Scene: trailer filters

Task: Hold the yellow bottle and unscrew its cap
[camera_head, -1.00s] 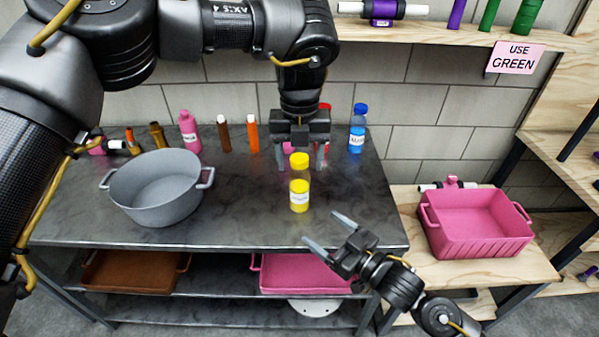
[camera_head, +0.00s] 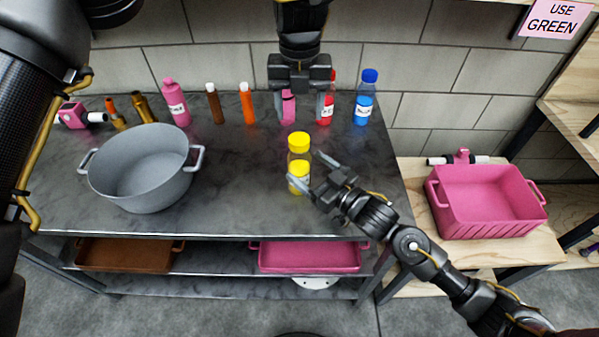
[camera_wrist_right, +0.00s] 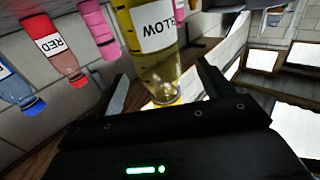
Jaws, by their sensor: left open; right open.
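The yellow bottle (camera_head: 298,164) stands upright on the dark table, with its yellow cap (camera_head: 299,140) on top. My right gripper (camera_head: 310,172) is open at the bottle's right side in the head view. In the right wrist view the bottle (camera_wrist_right: 152,45) shows between the two spread fingers, label visible, its cap (camera_wrist_right: 166,95) partly hidden by my gripper body. Whether a finger touches it, I cannot tell. My left gripper (camera_head: 300,108) is open and empty, pointing down behind and above the bottle, apart from it.
A grey pot (camera_head: 140,185) stands at the left. Behind the bottle are a red bottle (camera_head: 325,108), a blue bottle (camera_head: 364,100) and a pink bottle (camera_head: 176,105). A pink bin (camera_head: 485,215) sits on the wooden shelf at right. The tabletop's front strip is clear.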

